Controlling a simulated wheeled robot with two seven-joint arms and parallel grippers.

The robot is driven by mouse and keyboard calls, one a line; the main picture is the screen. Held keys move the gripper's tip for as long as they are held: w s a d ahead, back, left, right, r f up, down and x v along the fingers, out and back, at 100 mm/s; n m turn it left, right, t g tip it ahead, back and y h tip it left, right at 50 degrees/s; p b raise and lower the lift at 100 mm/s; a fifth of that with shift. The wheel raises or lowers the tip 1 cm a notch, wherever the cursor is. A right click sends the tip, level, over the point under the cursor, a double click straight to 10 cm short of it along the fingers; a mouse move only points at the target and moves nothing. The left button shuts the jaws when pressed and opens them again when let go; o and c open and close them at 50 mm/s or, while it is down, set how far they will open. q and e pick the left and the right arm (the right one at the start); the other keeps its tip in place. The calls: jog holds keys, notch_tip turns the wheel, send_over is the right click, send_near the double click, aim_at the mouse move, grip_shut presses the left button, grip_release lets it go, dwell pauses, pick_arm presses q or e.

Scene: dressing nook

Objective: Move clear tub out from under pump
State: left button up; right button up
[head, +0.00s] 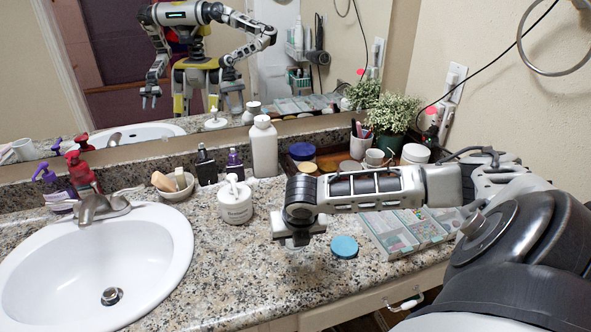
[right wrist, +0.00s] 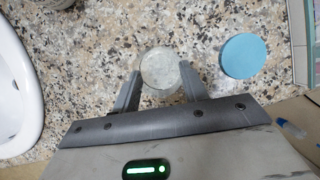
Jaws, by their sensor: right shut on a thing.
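The clear tub (right wrist: 160,69) shows in the right wrist view as a round, pale see-through disc seen from above. My right gripper (right wrist: 156,88) has a finger on each side of it and is shut on it. In the head view my right gripper (head: 297,241) points down low over the counter, and it hides most or all of the tub. A white jar with a pump top (head: 236,205) stands left of the gripper, apart from it. Red (head: 82,174) and purple (head: 56,189) pump bottles stand behind the sink. My left gripper is not directly in view.
A blue round lid (head: 344,247) lies right of the gripper; it also shows in the right wrist view (right wrist: 241,56). A divided clear organizer (head: 400,232) is further right. The white sink (head: 160,250) is left.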

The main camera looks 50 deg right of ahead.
jog(key=shift+w+d+f, duration=0.15)
jog(key=shift+w+f, duration=0.05)
jog(key=shift+f, duration=1.55)
jog(key=shift+f, duration=0.15)
jog(key=o, duration=1)
jog(key=shift+o, duration=0.2)
